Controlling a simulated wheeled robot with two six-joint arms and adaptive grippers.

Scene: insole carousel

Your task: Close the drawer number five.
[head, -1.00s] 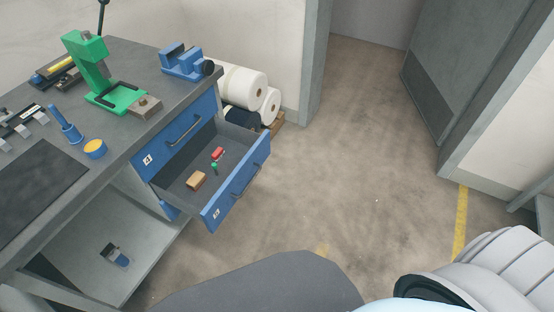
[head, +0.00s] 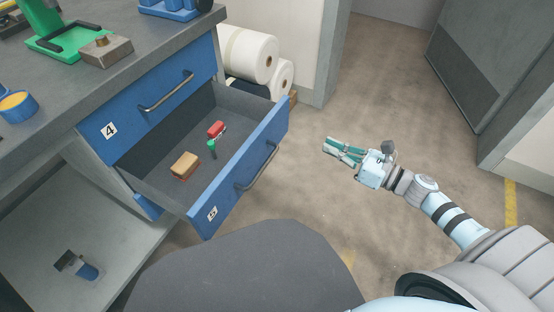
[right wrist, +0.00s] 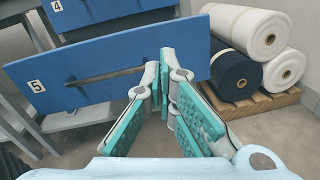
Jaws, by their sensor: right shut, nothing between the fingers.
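Drawer five (head: 224,198) stands pulled out of the workbench, its blue front facing the open floor. Its label reads 5 in the right wrist view, where the front (right wrist: 90,65) fills the upper left. A bar handle (head: 257,167) runs along the front. Inside lie a tan block (head: 185,166), a red item (head: 216,129) and a small green-topped item (head: 211,148). My right gripper (head: 327,146) is shut and empty, out in front of the drawer and apart from it in the head view. My left gripper is not in view.
Drawer four (head: 150,95) above is shut. White rolls (head: 250,55) and a dark roll lie on a pallet beside the bench. The bench top (head: 60,100) holds a green press and a blue vise. The floor right of the drawer is clear.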

